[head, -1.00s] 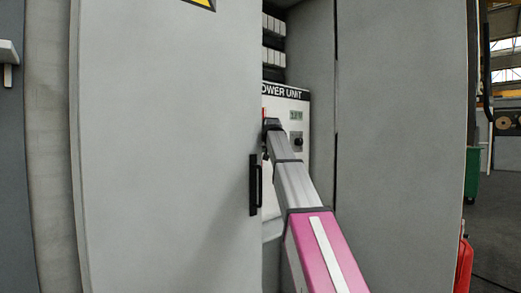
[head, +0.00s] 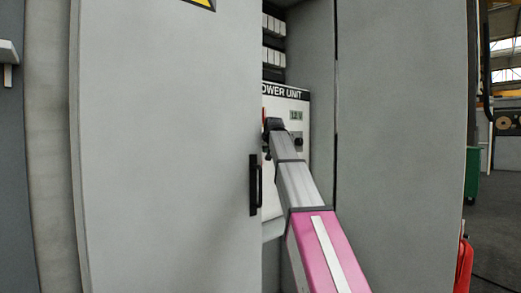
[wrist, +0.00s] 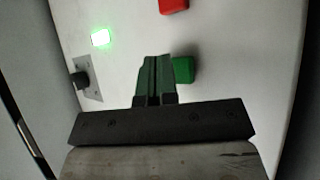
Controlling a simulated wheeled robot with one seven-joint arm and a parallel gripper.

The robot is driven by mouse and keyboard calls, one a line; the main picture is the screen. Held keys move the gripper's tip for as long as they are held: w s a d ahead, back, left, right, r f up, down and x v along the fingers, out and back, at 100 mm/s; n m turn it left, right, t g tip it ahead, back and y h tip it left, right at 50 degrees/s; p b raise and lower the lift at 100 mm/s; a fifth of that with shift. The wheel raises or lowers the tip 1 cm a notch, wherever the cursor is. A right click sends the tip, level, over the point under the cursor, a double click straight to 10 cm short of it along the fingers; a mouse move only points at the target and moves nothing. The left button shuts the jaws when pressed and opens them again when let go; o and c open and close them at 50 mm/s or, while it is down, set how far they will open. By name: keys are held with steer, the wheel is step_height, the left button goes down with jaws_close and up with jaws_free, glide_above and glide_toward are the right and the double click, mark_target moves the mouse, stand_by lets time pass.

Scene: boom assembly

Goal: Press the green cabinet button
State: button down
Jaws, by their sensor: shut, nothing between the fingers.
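The green button (wrist: 184,70) shows in the wrist view on the pale panel of the power unit (head: 285,108), right beside my fingertips. My gripper (wrist: 154,62) is shut and empty, with its finger ends overlapping the button's left edge in the picture; I cannot tell whether they touch it. In the head view my gripper (head: 273,124) is at the panel inside the cabinet and hides the green button.
A red button (wrist: 173,5) is above the green one. A lit display (wrist: 100,38) and a black knob (wrist: 79,79) are to the left. In the head view the cabinet door (head: 165,130) with a black handle (head: 255,184) stands close left of my arm.

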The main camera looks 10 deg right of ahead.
stand_by(0.3)
steer(key=s+d, duration=0.1)
steer(key=s, duration=0.1)
steer(key=s+d, duration=0.2)
stand_by(0.5)
steer(key=shift+s, duration=0.1)
stand_by(0.4)
